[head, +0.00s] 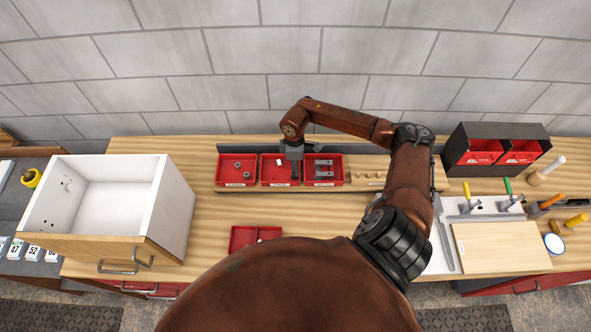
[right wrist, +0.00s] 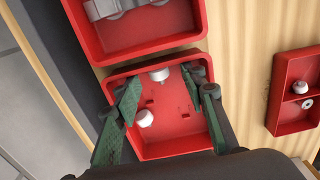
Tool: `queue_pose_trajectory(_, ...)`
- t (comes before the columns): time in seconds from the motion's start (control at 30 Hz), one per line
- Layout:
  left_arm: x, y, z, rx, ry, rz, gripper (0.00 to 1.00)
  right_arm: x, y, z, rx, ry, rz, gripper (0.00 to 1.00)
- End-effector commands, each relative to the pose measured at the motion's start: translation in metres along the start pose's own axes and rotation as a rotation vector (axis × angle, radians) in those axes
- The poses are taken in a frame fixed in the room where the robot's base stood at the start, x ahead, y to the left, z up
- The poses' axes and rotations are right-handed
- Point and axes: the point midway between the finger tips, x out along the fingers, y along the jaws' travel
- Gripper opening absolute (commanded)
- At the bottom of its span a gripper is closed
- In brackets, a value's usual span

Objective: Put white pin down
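My right gripper (head: 295,174) reaches down into the middle red bin (head: 267,183) in the head view. In the right wrist view this bin (right wrist: 175,150) lies under the gripper (right wrist: 163,78), whose green fingers are spread apart. One white pin (right wrist: 159,74) lies between the fingertips, with gaps on both sides. Another white pin (right wrist: 145,118) lies in the bin closer to the left finger. My left gripper is in neither view.
A neighbouring red bin (head: 323,183) holds grey metal parts; another (head: 237,183) holds dark rings. A small divided red tray (head: 240,240) sits nearer me and holds a white pin and a ring in the wrist view. A white box (head: 120,190) stands left.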

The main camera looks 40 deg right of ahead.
Motion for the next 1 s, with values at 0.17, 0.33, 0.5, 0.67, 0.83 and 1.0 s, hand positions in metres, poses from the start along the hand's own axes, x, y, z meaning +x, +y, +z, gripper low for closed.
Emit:
queue_pose_trajectory(0.17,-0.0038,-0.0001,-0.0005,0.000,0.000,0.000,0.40,0.0138,0.0009,-0.0002,0.000,0.001,0.002,0.39)
queue_pose_trajectory(0.33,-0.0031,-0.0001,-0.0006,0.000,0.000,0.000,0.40,0.0142,0.0009,0.0000,-0.001,0.000,0.002,0.38)
queue_pose_trajectory(0.5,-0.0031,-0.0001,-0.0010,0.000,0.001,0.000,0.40,0.0140,0.0009,-0.0001,-0.001,0.000,0.002,0.26)
queue_pose_trajectory(0.67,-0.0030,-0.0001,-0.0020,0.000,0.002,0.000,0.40,0.0139,0.0009,-0.0001,-0.001,0.000,0.002,0.15)
queue_pose_trajectory(0.83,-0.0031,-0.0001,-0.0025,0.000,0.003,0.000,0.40,0.0138,0.0009,-0.0001,-0.001,0.000,0.002,0.06)
queue_pose_trajectory(1.0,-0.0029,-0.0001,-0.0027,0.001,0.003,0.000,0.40,0.0136,0.0010,0.0000,-0.001,0.000,0.002,0.05)
